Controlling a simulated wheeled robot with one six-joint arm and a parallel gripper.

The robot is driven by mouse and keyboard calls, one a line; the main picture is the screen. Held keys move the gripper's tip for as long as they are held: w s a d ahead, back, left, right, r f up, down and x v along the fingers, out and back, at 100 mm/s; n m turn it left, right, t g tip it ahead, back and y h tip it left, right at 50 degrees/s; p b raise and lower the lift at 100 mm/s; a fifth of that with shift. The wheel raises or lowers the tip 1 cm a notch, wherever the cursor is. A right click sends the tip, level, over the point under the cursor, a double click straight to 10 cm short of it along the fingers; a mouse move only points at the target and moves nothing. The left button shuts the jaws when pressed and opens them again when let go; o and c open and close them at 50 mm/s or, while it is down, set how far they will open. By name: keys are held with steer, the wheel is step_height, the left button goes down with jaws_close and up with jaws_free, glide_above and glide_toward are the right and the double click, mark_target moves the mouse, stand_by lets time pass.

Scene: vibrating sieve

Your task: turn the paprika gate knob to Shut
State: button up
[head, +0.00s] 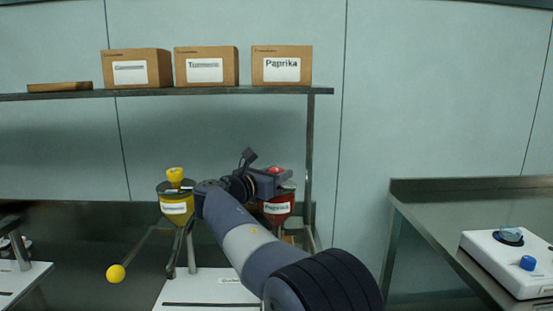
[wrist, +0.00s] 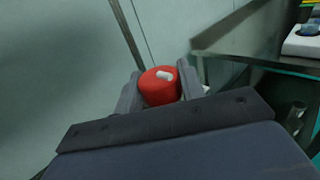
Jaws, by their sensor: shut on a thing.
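The paprika gate knob (wrist: 158,88) is red with a white pointer mark. In the wrist view it sits between the two fingers of my gripper (wrist: 160,90), which is shut on it. In the head view a bit of the red knob (head: 275,169) shows at my gripper (head: 270,176), above the red hopper labelled Paprika (head: 277,208). My arm covers part of that hopper. No Shut marking is readable, so I cannot tell which setting the pointer faces.
The turmeric hopper (head: 176,207) with a yellow knob (head: 175,176) stands close on the left. A yellow ball-ended lever (head: 116,273) is at lower left. A shelf (head: 215,91) with labelled boxes runs above. A steel bench (head: 420,215) with a white device (head: 505,262) is at right.

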steer(key=shift+f+m+g+h+p, duration=0.15)
steer(key=shift+m+g+h+p, duration=0.45)
steer(key=shift+p, duration=0.45)
steer(key=o, duration=1)
steer(key=shift+c, duration=0.2)
steer(key=v, duration=1)
steer(key=shift+s+a+p, duration=0.3)
steer(key=shift+w, duration=0.1)
steer(key=x, duration=1)
steer(key=shift+w+d+b, duration=0.25)
steer(key=shift+d+b, duration=0.1)
steer(key=shift+b, duration=0.05)
steer(key=shift+a, duration=0.1)
